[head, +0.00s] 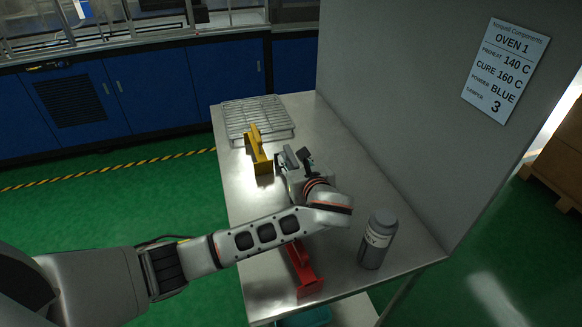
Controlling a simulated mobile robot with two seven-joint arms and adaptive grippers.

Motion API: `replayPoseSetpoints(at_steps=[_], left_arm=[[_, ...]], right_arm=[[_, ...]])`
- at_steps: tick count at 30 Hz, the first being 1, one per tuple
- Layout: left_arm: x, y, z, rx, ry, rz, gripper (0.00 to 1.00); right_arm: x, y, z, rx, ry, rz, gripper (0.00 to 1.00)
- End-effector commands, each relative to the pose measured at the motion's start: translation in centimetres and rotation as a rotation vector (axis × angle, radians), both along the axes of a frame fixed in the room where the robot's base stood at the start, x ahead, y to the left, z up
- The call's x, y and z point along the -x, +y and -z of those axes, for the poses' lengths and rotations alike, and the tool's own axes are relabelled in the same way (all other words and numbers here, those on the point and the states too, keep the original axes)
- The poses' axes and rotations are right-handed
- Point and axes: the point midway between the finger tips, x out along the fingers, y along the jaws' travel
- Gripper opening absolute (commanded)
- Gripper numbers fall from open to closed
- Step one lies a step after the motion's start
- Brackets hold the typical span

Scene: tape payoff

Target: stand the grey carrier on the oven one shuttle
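My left gripper (298,160) is over the steel table, just right of the yellow carrier (258,152), with its fingers pointing toward the back. Small grey and dark parts show at its fingertips. I cannot tell whether they are only fingers or include the grey carrier, nor whether the gripper is open or shut. No grey carrier shows clearly elsewhere; my gripper and wrist may hide it. A wire rack (270,112), possibly the oven one shuttle, lies flat at the table's far end. The sign (505,65) above reads OVEN 1. My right gripper is not in view.
A red carrier (304,272) stands near the table's front, close below my forearm. A grey bottle (377,240) with a label stands at the right. A grey wall (385,120) borders the steel table (400,215) on the right. Blue cabinets (180,85) stand behind.

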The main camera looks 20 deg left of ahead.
Motion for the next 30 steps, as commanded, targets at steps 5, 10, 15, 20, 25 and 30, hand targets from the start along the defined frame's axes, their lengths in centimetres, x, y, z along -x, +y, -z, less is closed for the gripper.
replayPoseSetpoints(at_steps=[5,10,15,20,25,30], left_arm=[[-0.5,0.3,0.3,0.001,0.002,0.001,0.32],[-0.4,0.3,0.3,0.001,0.002,0.001,0.24],[-0.4,0.3,0.3,0.000,0.002,0.000,0.00],[-0.5,0.3,0.2,0.000,0.000,0.000,0.00],[-0.5,0.3,0.0,0.001,-0.001,0.000,0.00],[-0.5,0.2,-1.0,0.003,-0.002,0.000,0.00]], right_arm=[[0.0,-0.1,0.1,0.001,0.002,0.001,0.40],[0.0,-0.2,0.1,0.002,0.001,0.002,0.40],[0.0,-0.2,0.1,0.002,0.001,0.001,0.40],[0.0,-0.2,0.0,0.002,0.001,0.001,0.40],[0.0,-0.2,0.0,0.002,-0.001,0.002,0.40],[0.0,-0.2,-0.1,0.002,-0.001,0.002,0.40]])
